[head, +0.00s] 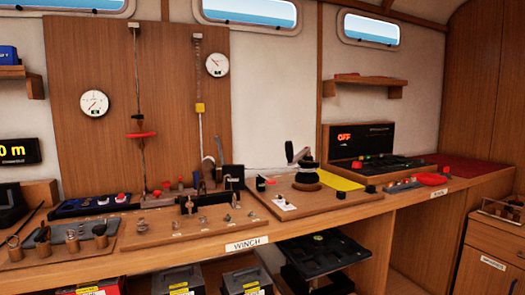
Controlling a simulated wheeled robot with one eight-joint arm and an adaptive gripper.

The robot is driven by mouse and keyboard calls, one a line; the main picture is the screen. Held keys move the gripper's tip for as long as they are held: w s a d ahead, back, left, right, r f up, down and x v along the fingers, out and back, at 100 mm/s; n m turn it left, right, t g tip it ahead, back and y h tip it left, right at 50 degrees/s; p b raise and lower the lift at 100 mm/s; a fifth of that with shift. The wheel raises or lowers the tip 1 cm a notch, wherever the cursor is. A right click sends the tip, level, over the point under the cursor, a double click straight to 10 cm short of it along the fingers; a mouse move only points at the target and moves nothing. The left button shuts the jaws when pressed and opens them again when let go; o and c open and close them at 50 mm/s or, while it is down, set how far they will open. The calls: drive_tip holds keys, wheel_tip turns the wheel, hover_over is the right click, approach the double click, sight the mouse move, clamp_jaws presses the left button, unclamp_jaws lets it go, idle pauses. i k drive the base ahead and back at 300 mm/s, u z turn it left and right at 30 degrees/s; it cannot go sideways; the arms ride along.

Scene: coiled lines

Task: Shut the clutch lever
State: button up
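My gripper is not in view. Nothing in the head view is labelled as the clutch lever, so I cannot tell for sure which part it is. A grey and brown upright lever-like piece (208,172) stands on the bench just left of a black block (233,177). It looks raised, but it is small and partly overlapped by nearby parts. To its right, a black winch drum (306,180) with a pale handle (291,151) stands on a wooden board (275,203).
The wooden bench (190,245) carries a "WINCH" label (247,244). Small metal fittings (200,222) line a front board. Two gauges (94,103) and hanging lines (139,110) are on the back panel. A red "OFF" display (345,138) is at right.

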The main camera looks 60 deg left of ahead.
sight(218, 140)
drive_tip(key=z, duration=0.15)
drive_tip(key=k, duration=2.95)
drive_tip(key=u, duration=1.7)
drive_tip(key=i, duration=1)
drive_tip(key=u, duration=0.05)
